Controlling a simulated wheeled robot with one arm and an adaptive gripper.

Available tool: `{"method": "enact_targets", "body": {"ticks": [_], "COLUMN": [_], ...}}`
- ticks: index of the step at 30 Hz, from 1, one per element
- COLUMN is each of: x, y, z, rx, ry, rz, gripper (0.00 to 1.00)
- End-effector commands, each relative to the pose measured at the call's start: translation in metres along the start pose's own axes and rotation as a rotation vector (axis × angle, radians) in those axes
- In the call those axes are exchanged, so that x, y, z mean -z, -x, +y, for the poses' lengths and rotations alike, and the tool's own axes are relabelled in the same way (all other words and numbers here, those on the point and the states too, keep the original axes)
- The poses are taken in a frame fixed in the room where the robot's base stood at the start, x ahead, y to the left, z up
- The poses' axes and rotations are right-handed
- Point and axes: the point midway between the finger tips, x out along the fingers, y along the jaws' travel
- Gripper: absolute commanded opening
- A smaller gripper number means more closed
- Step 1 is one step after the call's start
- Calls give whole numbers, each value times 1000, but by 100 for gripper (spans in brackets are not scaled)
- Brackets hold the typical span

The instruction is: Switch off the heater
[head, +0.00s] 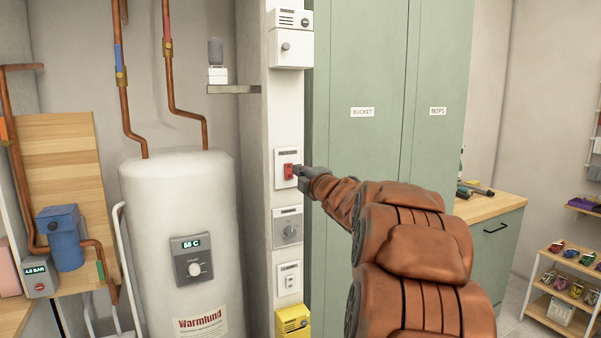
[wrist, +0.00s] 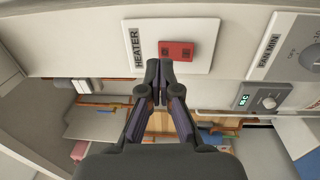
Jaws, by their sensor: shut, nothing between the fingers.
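The heater switch is a red rocker (head: 289,171) on a white plate (head: 282,155), mounted on the narrow white wall strip in the head view. In the wrist view the plate (wrist: 200,30) reads HEATER and the red rocker (wrist: 176,51) shows just beyond my fingertips. My gripper (head: 300,172) is shut and empty, with its tips at the right edge of the rocker. It also shows in the wrist view (wrist: 158,68). I cannot tell whether the tips touch the rocker. The white water heater tank (head: 180,245) stands at left, its display reading 55 C.
A dial plate marked FAN MIN (wrist: 300,55) sits beside the heater plate; in the head view this dial (head: 288,228) is below it. A smaller switch (head: 289,281) and a yellow box (head: 292,320) are lower. Green cabinets (head: 375,70) stand close on the right.

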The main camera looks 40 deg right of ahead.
Motion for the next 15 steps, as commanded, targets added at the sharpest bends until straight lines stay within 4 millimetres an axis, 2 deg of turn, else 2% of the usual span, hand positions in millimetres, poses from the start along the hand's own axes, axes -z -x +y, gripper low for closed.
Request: {"method": "enact_targets", "body": {"ticks": [15], "x": [-3], "y": [75], "z": [14], "rx": [-1], "ry": [0], "rz": [-5], "gripper": [0]}}
